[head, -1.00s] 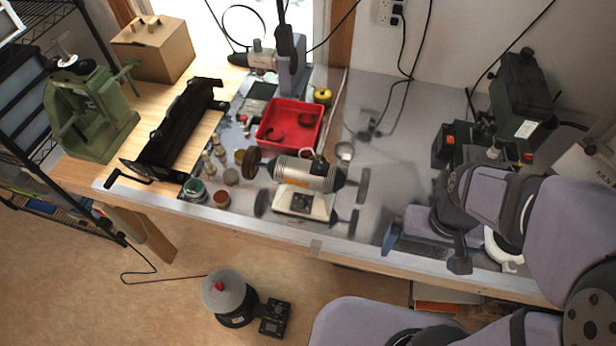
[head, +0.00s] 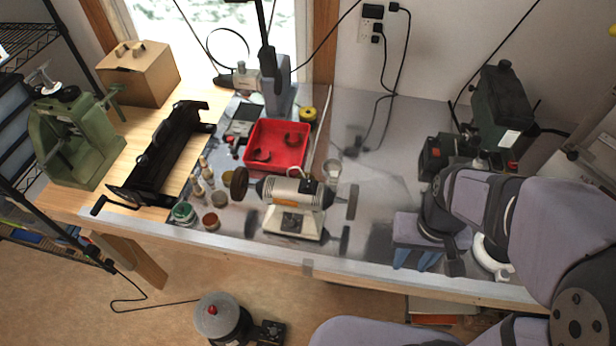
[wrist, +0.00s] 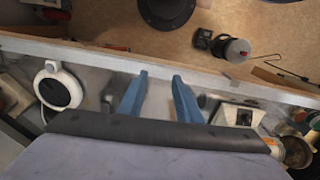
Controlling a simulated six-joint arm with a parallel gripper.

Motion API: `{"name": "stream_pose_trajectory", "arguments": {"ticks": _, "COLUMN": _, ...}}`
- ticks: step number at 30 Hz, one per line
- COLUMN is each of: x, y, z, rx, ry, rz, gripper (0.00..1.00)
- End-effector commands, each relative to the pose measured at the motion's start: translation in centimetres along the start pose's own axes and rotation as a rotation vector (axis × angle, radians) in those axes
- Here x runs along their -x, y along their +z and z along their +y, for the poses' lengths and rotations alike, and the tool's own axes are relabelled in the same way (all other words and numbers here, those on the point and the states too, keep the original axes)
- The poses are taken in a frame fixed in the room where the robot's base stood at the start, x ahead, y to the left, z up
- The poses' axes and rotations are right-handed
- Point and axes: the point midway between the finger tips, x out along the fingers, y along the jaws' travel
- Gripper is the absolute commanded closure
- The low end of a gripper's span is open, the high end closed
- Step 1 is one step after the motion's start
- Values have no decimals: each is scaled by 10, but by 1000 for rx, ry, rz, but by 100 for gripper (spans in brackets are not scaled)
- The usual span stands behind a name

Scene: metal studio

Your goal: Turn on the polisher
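The polisher (head: 295,193) stands on the bench, with a silver motor body, a wheel at each end and a pale base. A dark switch plate (head: 291,221) is on the front of the base; its switch position is too small to tell. In the wrist view, part of the polisher's base (wrist: 228,114) shows at the right, partly cut off by my gripper's body. My gripper (head: 415,263) is to the right of the polisher near the bench's front edge, apart from it. Its two blue fingers are spread and empty in the wrist view (wrist: 160,77).
A red tray (head: 277,144) sits behind the polisher, and small jars (head: 183,213) stand to its left. A green machine (head: 501,105) is at the back right. A tumbler (head: 222,319) is on the floor. Bench surface between polisher and gripper is clear.

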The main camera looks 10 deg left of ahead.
Motion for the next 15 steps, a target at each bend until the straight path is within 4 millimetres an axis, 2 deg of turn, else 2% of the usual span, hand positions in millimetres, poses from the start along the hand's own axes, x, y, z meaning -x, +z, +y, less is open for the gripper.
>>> {"name": "stream_pose_trajectory", "arguments": {"ticks": 1, "x": 3, "y": -8, "z": -2, "rx": 25, "ry": -1, "rz": 0, "gripper": 81}}
{"name": "stream_pose_trajectory", "arguments": {"ticks": 3, "x": 9, "y": -19, "z": -7, "rx": 71, "ry": -2, "rz": -3, "gripper": 98}}
{"name": "stream_pose_trajectory", "arguments": {"ticks": 4, "x": 12, "y": -25, "z": -9, "rx": 94, "ry": -3, "rz": -3, "gripper": 100}}
{"name": "stream_pose_trajectory", "arguments": {"ticks": 8, "x": 28, "y": -53, "z": -22, "rx": 216, "ry": -8, "rz": -12, "gripper": 100}}
{"name": "stream_pose_trajectory", "arguments": {"ticks": 15, "x": 63, "y": -105, "z": -58, "rx": 481, "ry": -21, "rz": -30, "gripper": 100}}
